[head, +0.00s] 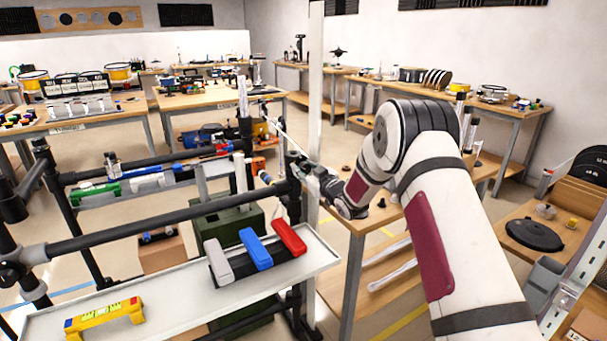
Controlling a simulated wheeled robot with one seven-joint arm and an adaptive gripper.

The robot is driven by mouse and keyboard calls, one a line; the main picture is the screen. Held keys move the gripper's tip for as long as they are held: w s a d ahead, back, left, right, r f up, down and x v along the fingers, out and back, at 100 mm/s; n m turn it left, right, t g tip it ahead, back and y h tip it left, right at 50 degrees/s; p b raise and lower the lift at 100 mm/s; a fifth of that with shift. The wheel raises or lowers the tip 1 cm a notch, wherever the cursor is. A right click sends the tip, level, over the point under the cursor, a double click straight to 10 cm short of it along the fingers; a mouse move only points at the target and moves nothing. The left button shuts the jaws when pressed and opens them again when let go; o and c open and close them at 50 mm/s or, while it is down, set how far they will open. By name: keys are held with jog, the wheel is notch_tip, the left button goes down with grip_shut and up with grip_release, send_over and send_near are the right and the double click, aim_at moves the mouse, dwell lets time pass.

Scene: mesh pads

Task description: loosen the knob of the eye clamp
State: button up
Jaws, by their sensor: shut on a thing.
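My gripper (304,168) is at the end of my white arm, right of centre in the head view, at the top of a black upright of the pipe rack. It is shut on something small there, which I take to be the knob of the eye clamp. The fingers and the dark fittings hide most of the knob and the clamp, so their outlines cannot be told apart. A thin pale rod (284,134) slants up and left from this spot.
Black pipe rails (160,223) cross the left. A white shelf (190,315) holds grey, blue and red blocks (257,249) and a yellow tool (104,318). A pale post (315,70) stands just behind my gripper. A wooden table (352,218) lies below my arm.

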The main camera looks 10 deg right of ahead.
jog(key=n+b, duration=0.2)
jog(key=n, duration=0.1)
jog(key=shift+f+n+b, duration=0.15)
jog(key=shift+n+b, duration=0.25)
jog(key=n+b, duration=0.3)
jog(key=shift+n, duration=0.3)
jog(key=n+b, duration=0.4)
jog(key=b, duration=0.1)
jog(key=shift+b, duration=0.3)
jog(key=shift+d+n+b, duration=0.1)
jog(key=shift+n+b, duration=0.9)
jog(key=shift+b, duration=0.2)
jog(key=o, duration=1.2)
jog(key=shift+s, duration=0.1)
jog(key=v, duration=1.1)
jog(key=shift+s+d, duration=0.1)
jog(key=shift+s, duration=0.25)
